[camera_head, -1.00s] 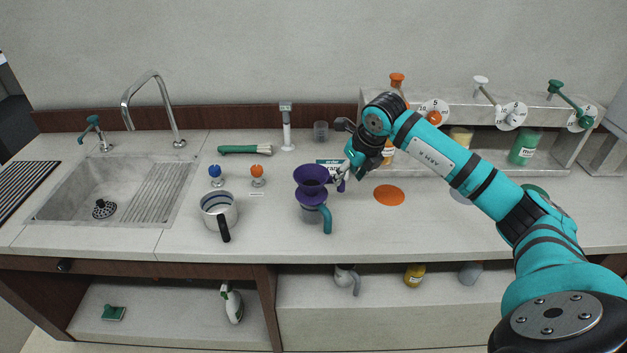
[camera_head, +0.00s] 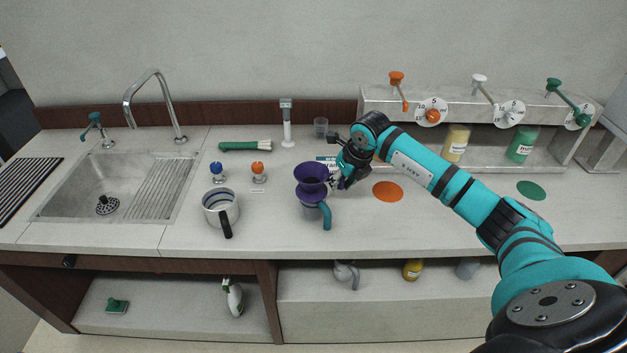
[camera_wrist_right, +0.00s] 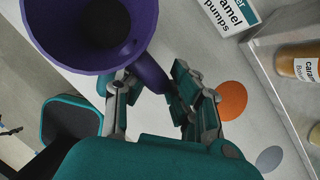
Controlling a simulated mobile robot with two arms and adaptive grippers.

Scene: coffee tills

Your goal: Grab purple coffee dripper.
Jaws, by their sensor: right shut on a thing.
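The purple coffee dripper (camera_head: 309,171) sits upright on top of a grey cup (camera_head: 311,215) with a teal handle (camera_head: 327,214), on the counter. My right gripper (camera_head: 340,180) is at the dripper's right side. In the right wrist view the dripper's wide funnel (camera_wrist_right: 72,58) fills the upper left. There its purple handle (camera_wrist_right: 150,76) lies between the fingers of my right gripper (camera_wrist_right: 152,92), which is shut on it. The far part of the cup is hidden by the dripper. My left gripper is not in view.
A metal pitcher (camera_head: 220,210) stands to the left of the dripper. Blue (camera_head: 216,169) and orange (camera_head: 258,169) knobs stand behind it. A sink (camera_head: 75,185) is at the left. A pump shelf (camera_head: 375,101) is at the back right. Orange (camera_head: 388,191) and green (camera_head: 531,190) discs mark the counter.

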